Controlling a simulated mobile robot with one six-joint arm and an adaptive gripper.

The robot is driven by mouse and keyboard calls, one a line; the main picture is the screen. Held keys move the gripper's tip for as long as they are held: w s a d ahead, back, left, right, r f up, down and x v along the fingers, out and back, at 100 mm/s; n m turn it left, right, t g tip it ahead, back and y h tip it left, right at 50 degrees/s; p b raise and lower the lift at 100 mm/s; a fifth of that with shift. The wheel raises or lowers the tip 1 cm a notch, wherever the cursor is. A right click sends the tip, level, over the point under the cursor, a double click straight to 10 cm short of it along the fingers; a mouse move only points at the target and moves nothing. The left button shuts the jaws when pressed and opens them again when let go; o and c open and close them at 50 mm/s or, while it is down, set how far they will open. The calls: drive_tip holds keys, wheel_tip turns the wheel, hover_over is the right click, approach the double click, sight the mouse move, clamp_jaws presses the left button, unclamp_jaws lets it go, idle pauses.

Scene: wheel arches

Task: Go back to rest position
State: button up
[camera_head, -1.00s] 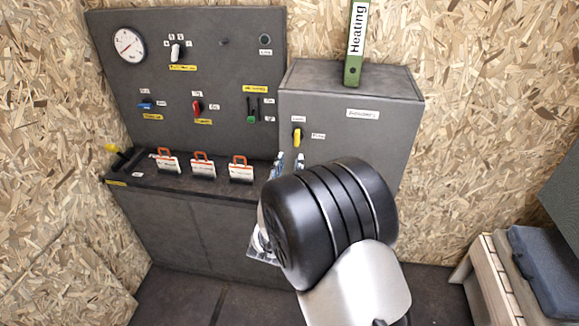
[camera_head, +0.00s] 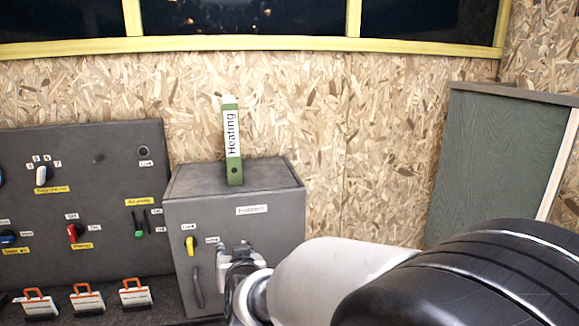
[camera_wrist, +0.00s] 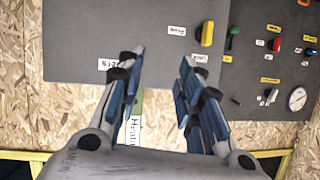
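My gripper (camera_wrist: 160,85) shows in the wrist view with its two blue-padded fingers spread apart and nothing between them. In the head view my gripper (camera_head: 236,256) is in front of the grey cabinet (camera_head: 280,215), right of its yellow knob (camera_head: 190,245). Whether it touches the cabinet cannot be told from this view. In the wrist view the picture is upside down, with the cabinet (camera_wrist: 90,30) beyond the fingers and the yellow knob (camera_wrist: 207,33) right of the right finger.
A green "Heating" binder (camera_head: 233,165) stands on the cabinet. The dark control panel (camera_head: 110,180) with switches is at the left, with several orange-handled items (camera_head: 87,298) below it. A green board (camera_head: 495,160) is at the right. A yellow-framed window (camera_head: 250,43) is above.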

drive_tip(key=s+d+r+g+h, duration=0.2)
drive_tip(key=s+d+r+g, duration=0.15)
drive_tip(key=s+d, duration=1.15)
drive_tip(key=s+d+f+m+g+h, duration=0.1)
drive_tip(key=s+d+f+g, duration=0.1)
drive_tip(key=s+d, duration=0.4)
drive_tip(key=s+d+f+m+g+h, duration=0.1)
drive_tip(key=s+d, duration=0.5)
drive_tip(key=s, duration=0.6)
wheel_tip(320, 180, down, 2)
drive_tip(key=shift+m+g+h, duration=0.3)
drive_tip(key=shift+g, duration=0.45)
drive_tip(key=shift+s+d, duration=0.1)
